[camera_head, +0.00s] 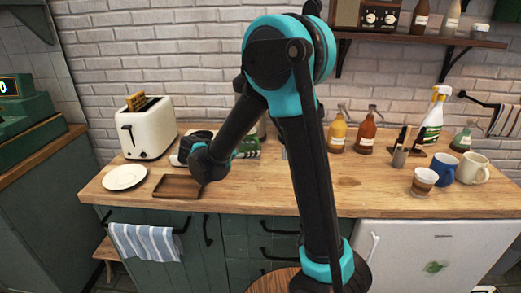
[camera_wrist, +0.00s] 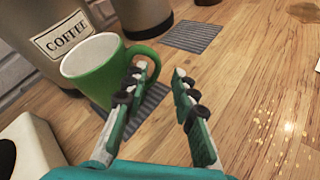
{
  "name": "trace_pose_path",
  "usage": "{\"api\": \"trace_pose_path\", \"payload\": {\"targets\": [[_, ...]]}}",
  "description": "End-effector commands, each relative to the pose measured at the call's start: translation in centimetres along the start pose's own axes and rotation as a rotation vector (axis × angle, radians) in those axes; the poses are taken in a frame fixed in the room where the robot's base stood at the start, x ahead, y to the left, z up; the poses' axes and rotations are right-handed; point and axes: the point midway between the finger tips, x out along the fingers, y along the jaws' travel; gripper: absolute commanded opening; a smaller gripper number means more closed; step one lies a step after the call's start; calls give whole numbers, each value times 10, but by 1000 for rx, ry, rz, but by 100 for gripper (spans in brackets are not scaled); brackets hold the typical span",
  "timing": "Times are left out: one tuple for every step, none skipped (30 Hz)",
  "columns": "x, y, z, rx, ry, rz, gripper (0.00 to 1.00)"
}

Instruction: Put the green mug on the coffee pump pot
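The green mug (camera_wrist: 92,72) stands upright in the wrist view, in front of a large pot (camera_wrist: 62,20) labelled COFFEE. The mug's handle (camera_wrist: 148,50) points right. My gripper (camera_wrist: 160,72) is open, with its fingers apart and nothing clearly clamped. Its left finger overlaps the mug's right side, and the handle's outer end shows close to the gap between the fingertips. Whether a finger touches the mug is unclear. In the head view my arm hides most of this spot, and I cannot make out the mug or the fingertips.
Grey ribbed mats (camera_wrist: 193,36) lie on the wooden counter (camera_head: 280,195). A white toaster (camera_head: 146,128), a plate (camera_head: 124,177) and a brown tray (camera_head: 177,187) are on the left. Bottles (camera_head: 366,134), a blue mug (camera_head: 442,168) and other cups stand on the right.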

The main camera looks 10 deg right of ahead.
Motion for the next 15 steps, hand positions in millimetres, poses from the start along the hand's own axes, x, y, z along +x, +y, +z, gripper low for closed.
{"api": "trace_pose_path", "payload": {"targets": [[-10,1,0,-1,1,2,27],[-15,0,0,-1,1,2,27],[-20,0,0,0,1,2,27],[-24,0,0,0,1,2,27],[-27,0,0,0,1,1,27],[-30,0,0,0,1,1,27],[-33,0,0,0,1,1,27],[-34,0,0,0,1,0,27],[-36,0,0,0,0,0,27],[-37,0,0,0,0,0,27],[-38,0,0,0,0,0,27],[-38,0,0,0,0,-1,27],[-38,0,0,0,0,-1,27],[-38,0,0,0,0,-1,27],[-38,0,0,1,0,-1,27]]}}
